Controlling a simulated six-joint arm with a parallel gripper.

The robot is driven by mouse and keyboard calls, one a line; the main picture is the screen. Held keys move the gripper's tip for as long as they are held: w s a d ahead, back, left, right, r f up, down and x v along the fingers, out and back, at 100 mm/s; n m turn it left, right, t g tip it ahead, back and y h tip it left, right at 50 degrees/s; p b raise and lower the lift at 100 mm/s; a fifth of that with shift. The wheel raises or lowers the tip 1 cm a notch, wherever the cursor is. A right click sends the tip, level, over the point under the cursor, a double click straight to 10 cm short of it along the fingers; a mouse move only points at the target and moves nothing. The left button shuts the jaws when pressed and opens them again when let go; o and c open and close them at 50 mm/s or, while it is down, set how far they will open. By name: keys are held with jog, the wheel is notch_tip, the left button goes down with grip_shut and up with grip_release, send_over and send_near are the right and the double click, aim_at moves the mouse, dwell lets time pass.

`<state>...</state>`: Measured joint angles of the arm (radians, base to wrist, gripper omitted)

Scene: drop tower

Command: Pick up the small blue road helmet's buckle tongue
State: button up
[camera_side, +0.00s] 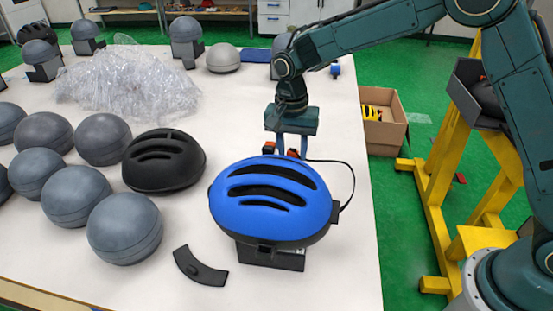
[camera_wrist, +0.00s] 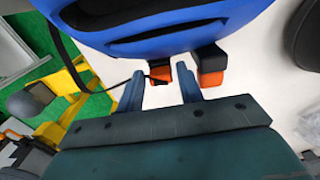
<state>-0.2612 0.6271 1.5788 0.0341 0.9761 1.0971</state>
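The blue road helmet (camera_side: 270,203) sits on a black stand (camera_side: 270,257) near the table's front right. Two small orange-and-black buckle pieces show at its far side in the wrist view. One piece (camera_wrist: 160,74) has a thin black strap (camera_wrist: 105,88) running to it and appears between my fingertips. The other piece (camera_wrist: 210,65) is just right of my right finger. I take the strapped one as the tongue, but its shape is not clear. My gripper (camera_side: 291,148) points down behind the helmet; in the wrist view (camera_wrist: 160,88) its fingers are apart, with no visible grip.
Several grey headforms (camera_side: 125,228) and a black helmet (camera_side: 163,160) stand to the left. A curved black part (camera_side: 200,266) lies in front. Clear plastic wrap (camera_side: 125,82) is heaped farther back. The table's right edge is close, with a cardboard box (camera_side: 385,135) beyond.

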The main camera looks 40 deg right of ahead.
aim_at(292, 151)
jog(key=shift+c, duration=0.3)
jog(key=c, duration=0.5)
jog(key=shift+r, duration=0.2)
notch_tip(292, 151, up, 10)
jog(key=shift+f, duration=0.15)
jog(key=shift+f, duration=0.1)
dwell(0.5)
jog(key=d+f, duration=0.6)
jog(key=shift+w+d+f, duration=0.25)
jog(key=shift+w+f, duration=0.1)
jog(key=shift+f, duration=0.05)
